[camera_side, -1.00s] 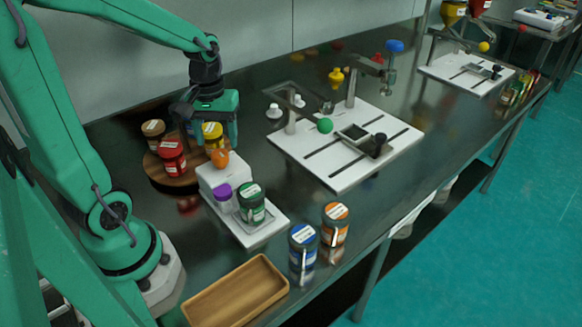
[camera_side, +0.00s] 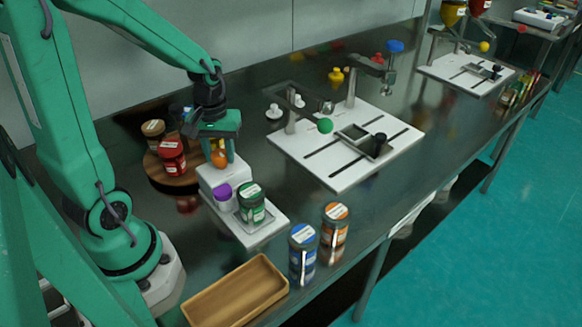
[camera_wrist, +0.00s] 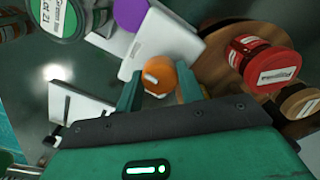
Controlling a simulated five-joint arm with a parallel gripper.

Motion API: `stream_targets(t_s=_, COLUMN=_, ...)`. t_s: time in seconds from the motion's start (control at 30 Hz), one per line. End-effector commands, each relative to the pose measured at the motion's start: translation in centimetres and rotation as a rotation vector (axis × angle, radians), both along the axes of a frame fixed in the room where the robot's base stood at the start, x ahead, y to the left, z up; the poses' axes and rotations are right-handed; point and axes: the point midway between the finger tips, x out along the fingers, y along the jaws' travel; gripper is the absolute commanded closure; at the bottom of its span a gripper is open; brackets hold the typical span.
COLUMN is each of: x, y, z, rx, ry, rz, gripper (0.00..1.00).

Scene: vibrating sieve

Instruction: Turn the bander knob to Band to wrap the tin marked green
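The bander is a white block (camera_side: 208,176) with a base plate, carrying an orange knob (camera_side: 218,160) with a pale mark. The tin marked green (camera_side: 251,203) stands upright on the base plate, beside a purple-topped part (camera_side: 222,191). My gripper (camera_side: 219,155) is low over the block, with its fingers around the orange knob. In the wrist view the knob (camera_wrist: 159,76) lies between the two open fingertips (camera_wrist: 158,88). I cannot tell whether either finger touches it. The tin (camera_wrist: 64,16) shows at the top left there, its lid labelled.
A round wooden turntable (camera_side: 180,186) with red and brown-lidded tins stands close behind the bander. Blue (camera_side: 303,250) and orange (camera_side: 335,225) tins and a wooden tray (camera_side: 236,290) are in front. A white fixture board (camera_side: 345,182) is to the right.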

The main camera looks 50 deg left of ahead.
Motion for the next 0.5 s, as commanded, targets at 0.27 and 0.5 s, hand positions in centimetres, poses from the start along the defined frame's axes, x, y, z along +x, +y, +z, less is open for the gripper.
stream_targets(t_s=0.27, x=-0.01, y=0.02, z=0.04, rx=0.0, ry=0.0, rz=0.01, gripper=0.85)
stream_targets(t_s=0.5, x=0.0, y=0.03, z=0.05, rx=0.0, ry=0.0, rz=0.075, gripper=0.85)
